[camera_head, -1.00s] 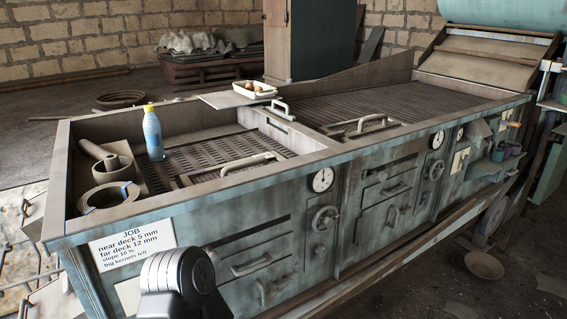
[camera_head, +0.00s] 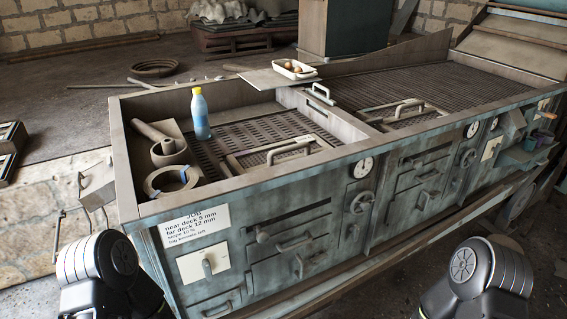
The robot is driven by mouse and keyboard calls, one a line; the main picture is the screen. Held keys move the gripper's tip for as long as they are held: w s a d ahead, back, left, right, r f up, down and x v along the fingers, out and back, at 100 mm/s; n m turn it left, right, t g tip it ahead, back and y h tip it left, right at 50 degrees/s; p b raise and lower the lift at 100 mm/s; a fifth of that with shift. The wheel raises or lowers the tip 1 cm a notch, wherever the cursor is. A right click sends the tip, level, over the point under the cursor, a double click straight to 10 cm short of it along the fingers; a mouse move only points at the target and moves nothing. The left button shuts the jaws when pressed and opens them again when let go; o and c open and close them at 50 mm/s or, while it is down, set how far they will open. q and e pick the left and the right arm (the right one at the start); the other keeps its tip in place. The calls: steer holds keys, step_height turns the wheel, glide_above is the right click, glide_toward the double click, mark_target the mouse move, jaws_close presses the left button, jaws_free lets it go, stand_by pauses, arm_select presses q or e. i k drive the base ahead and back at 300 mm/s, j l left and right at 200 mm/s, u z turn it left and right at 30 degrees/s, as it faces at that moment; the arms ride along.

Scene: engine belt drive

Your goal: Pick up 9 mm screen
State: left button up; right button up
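No screen in view has a readable 9 mm mark. The near deck holds a perforated screen (camera_head: 262,130) with a handled frame (camera_head: 290,147) over its front part. The far deck holds a finer-looking dark screen (camera_head: 440,88) with another handled frame (camera_head: 400,112) at its near end. Dark framed items (camera_head: 10,150) are cut off at the left edge; I cannot tell whether they are screens. Only links of my two arms show at the bottom left and bottom right; both grippers are out of view.
A job card (camera_head: 195,222) reads near deck 5 mm, far deck 12 mm. A blue bottle (camera_head: 201,118), a tape roll (camera_head: 172,181) and tubes (camera_head: 158,137) crowd the machine's left end. A white tray (camera_head: 294,70) sits on a board behind.

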mark_target(247, 161)
steer(key=i+z, duration=0.35)
steer(key=i+j+z, duration=0.1)
steer(key=z, duration=0.25)
steer(key=i+j+z, duration=0.2)
steer(key=z, duration=0.2)
steer(key=i, duration=0.05)
